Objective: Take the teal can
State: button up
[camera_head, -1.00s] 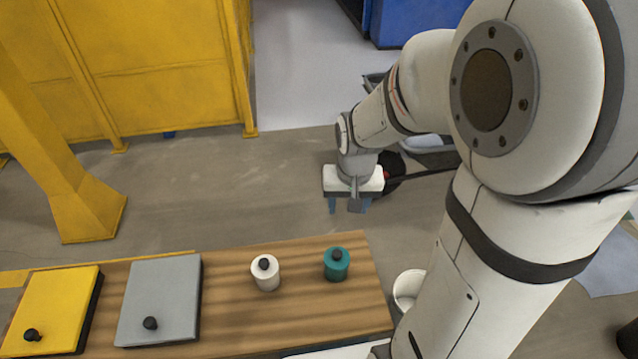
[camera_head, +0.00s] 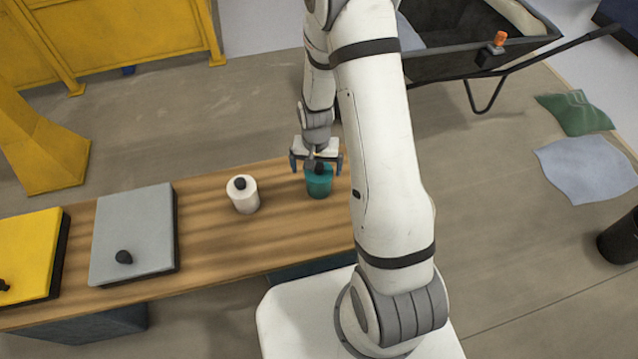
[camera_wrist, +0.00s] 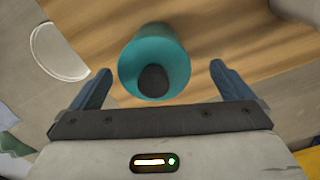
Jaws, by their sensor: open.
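The teal can (camera_head: 319,187) stands upright on the wooden table, with a black knob on its top. My gripper (camera_head: 316,165) is open just above and behind it in the head view, its fingers to either side of the can's top. In the wrist view the teal can (camera_wrist: 155,52) lies between and slightly beyond the two blue fingers of my gripper (camera_wrist: 160,85), with gaps on both sides. I cannot tell how far the fingertips reach down beside the can.
A white can (camera_head: 243,196) with a black knob stands left of the teal one. A grey box (camera_head: 135,225) and a yellow box (camera_head: 25,260) lie further left on the table (camera_head: 215,245). A dark wheelbarrow (camera_head: 450,60) stands behind on the floor.

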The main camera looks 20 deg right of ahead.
jog(key=f, duration=0.1)
jog(key=f+b, duration=0.1)
jog(key=f, duration=0.3)
jog(key=shift+d, duration=0.35)
jog(key=shift+r, duration=0.1)
jog(key=c, duration=1.3)
